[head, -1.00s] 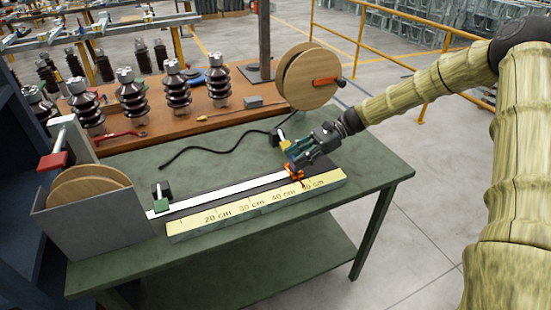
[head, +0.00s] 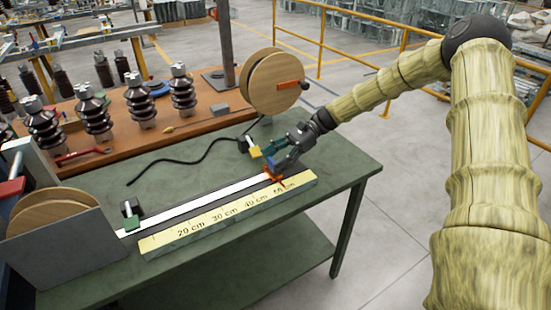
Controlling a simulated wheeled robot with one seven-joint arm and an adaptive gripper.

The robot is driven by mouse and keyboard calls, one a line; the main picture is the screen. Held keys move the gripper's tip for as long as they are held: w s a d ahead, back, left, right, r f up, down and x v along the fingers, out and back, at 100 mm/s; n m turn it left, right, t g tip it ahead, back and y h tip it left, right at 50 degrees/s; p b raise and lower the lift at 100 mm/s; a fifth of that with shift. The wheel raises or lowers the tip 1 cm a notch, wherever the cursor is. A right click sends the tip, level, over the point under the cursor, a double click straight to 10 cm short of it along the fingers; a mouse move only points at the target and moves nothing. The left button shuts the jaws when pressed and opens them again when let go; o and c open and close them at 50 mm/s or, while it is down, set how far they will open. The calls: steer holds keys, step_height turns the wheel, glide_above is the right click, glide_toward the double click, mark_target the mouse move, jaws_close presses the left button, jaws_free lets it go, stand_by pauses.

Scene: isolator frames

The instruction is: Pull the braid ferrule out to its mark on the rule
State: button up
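The braid is a flat white strip (head: 205,203) lying along the bench from a green clamp (head: 132,216) to the right. At its right end is the small orange ferrule (head: 270,175), partly hidden by my gripper. The yellow rule (head: 210,228) lies just in front, marked from 20 cm upward. A thin red-orange mark (head: 282,184) shows near its right-hand figure, just right of the ferrule. My gripper (head: 272,168) reaches down from the upper right and its fingers appear closed on the ferrule, though the contact is small in view.
A yellow-and-black clamp (head: 250,147) stands just behind my gripper. A grey box with a wooden spool (head: 65,245) stands at the bench's left end. A black cable (head: 185,162) lies behind the braid. A wooden reel (head: 272,82) and several insulators (head: 140,100) stand at the back.

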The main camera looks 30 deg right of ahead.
steer(key=v, duration=1.2)
steer(key=shift+r, duration=0.1)
stand_by(0.4)
